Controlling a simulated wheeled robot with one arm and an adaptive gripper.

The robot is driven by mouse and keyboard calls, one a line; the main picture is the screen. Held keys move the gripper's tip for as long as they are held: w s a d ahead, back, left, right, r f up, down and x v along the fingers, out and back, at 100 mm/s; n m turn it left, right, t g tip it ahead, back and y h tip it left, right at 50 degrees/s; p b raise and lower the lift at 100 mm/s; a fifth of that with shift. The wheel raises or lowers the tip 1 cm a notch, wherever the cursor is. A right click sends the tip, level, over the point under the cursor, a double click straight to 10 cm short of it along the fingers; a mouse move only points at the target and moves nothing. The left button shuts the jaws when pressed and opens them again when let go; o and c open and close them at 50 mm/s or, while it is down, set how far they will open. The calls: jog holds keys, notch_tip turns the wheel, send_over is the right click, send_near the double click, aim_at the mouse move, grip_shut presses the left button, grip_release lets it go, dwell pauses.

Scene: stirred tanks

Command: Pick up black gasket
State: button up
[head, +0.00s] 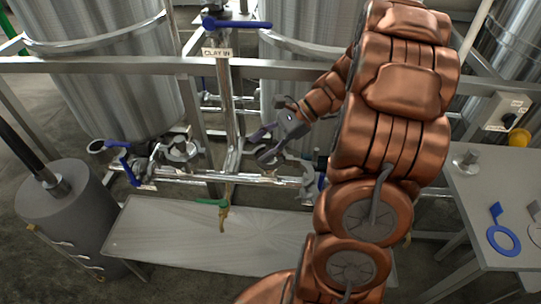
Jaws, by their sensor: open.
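My gripper (262,144) is at the end of my copper-coloured arm, in the middle of the head view. Its fingers are spread, pointing left and down, with nothing visible between them. It is in front of the metal frame, close to the steel pipework (235,178) above the grey bench; whether it touches any pipe I cannot tell. I cannot make out a black gasket for certain. My arm covers much of the centre right and may hide it.
A bare grey bench (165,240) lies below the pipes, with a green-handled valve (222,205) above it. Blue-handled valves (122,160) are at left. A side table (470,205) at right holds a blue ring with a tab (503,240). Steel tanks (95,70) stand behind.

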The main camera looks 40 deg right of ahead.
jog(key=w+d+f+m+t+b, duration=0.1)
jog(key=d+f+m+t, duration=0.15)
jog(key=d, duration=0.45)
jog(key=w+d+f+m+t+b, duration=0.1)
jog(key=d+f+m+t, duration=0.2)
jog(key=d, duration=0.4)
jog(key=w+a+f+m+p, duration=0.1)
jog(key=w+a, duration=0.3)
jog(key=w, duration=0.1)
jog(key=shift+w+a+f, duration=0.2)
jog(key=shift+w+f, duration=0.15)
jog(key=shift+c, duration=0.2)
jog(key=c, duration=0.9)
